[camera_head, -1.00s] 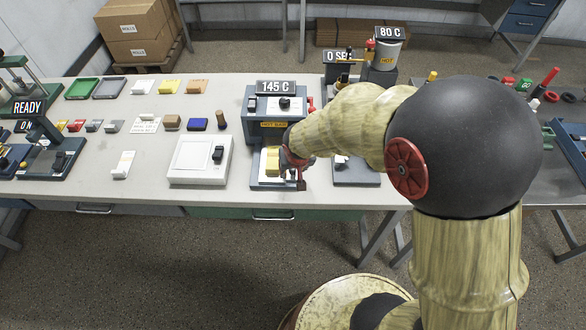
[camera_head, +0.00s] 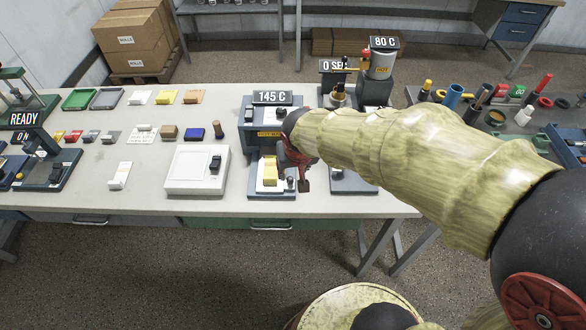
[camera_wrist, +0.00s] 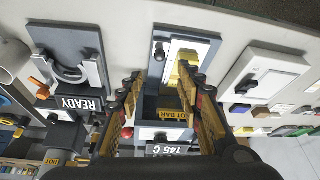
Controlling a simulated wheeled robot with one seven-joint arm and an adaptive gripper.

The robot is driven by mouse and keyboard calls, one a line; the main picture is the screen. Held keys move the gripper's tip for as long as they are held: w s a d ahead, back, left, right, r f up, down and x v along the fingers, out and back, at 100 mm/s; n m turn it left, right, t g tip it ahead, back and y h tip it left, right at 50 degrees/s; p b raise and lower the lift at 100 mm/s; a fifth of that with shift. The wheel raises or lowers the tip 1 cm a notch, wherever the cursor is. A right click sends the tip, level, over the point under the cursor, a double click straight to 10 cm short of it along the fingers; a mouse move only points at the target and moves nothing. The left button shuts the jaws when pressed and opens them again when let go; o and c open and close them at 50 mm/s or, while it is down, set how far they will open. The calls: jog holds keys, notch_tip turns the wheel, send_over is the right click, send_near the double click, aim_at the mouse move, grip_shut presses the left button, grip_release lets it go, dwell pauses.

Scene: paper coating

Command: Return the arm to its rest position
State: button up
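My arm reaches in from the right of the head view, with its pale mottled links across the table. My gripper (camera_head: 300,180) hangs over the right side of a small dark station holding a white sheet (camera_head: 263,186) and a yellow block (camera_head: 270,171). In the wrist view my gripper's fingers (camera_wrist: 160,80) are spread apart with nothing held between them. The yellow block also shows there (camera_wrist: 186,62), beyond the right finger. Whether the fingers touch the station cannot be told.
The blue hot bar unit (camera_head: 256,118), marked 145 C, stands just behind. A white scale-like device (camera_head: 190,174) is to the left. A hot pot (camera_head: 381,66), marked 80 C, stands at the back right. Several cups and tools lie on the right table.

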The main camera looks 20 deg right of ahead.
dwell(0.3)
jog(key=s+d+r+n+t, duration=0.1)
jog(key=s+d+r, duration=0.2)
jog(key=s+r, duration=1)
jog(key=s, duration=0.5)
jog(key=shift+r+y, duration=0.3)
jog(key=shift+r, duration=0.05)
